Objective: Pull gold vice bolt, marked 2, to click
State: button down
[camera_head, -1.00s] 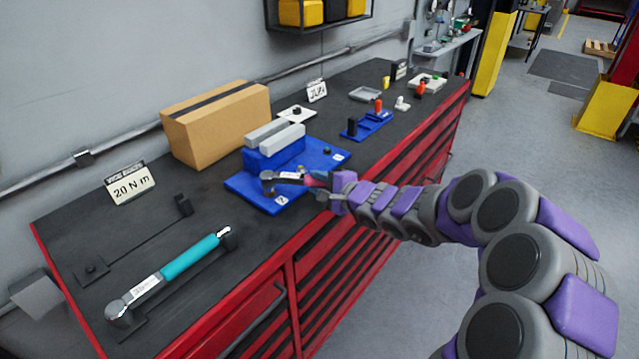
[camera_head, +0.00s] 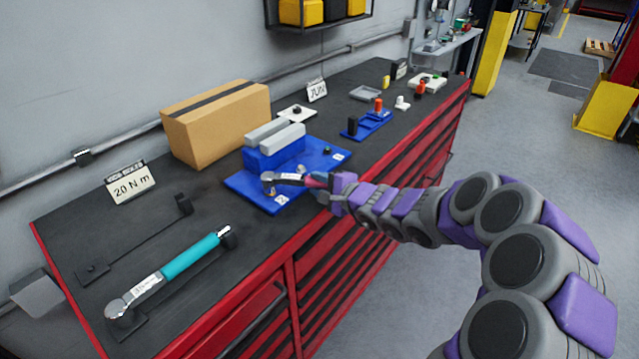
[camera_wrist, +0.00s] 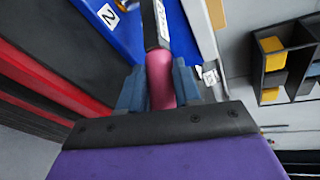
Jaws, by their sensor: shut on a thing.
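My gripper (camera_head: 329,186) is shut on the pink handle of a torque wrench (camera_head: 290,177). In the wrist view the pink handle (camera_wrist: 160,78) sits between my two blue-grey fingers (camera_wrist: 158,88). The wrench head lies over the blue vice base plate (camera_head: 250,190), near the label marked 2 (camera_head: 281,199). The gold bolt itself is hidden under the wrench head. The label 2 also shows in the wrist view (camera_wrist: 108,15). The blue vice with grey jaws (camera_head: 275,145) stands behind the wrench.
A teal torque wrench (camera_head: 180,268) lies at the front left of the black bench top, below a 20 N m sign (camera_head: 131,184). A small blue fixture (camera_head: 367,124) stands to the right. The red bench edge runs under my arm.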

jog(key=shift+f, duration=0.3)
jog(key=shift+s+a+r+t, duration=0.1)
jog(key=shift+s+r+t, duration=0.05)
jog(key=shift+s+t, duration=0.15)
jog(key=shift+s+a+m+h, duration=0.15)
jog(key=shift+s+m+h, duration=0.2)
jog(key=shift+m+h, duration=0.2)
jog(key=shift+s+a+p, duration=0.15)
jog(key=shift+s+p, duration=0.1)
jog(key=shift+p, duration=0.05)
jog(key=shift+s+m+t+h, duration=0.3)
jog(key=shift+m+t+h, duration=0.15)
jog(key=shift+t, duration=0.05)
jog(key=shift+a, duration=0.1)
jog(key=shift+d, duration=0.2)
jog(key=shift+s+a+h, duration=0.1)
jog(key=shift+a+h, duration=0.05)
jog(key=shift+h, duration=0.15)
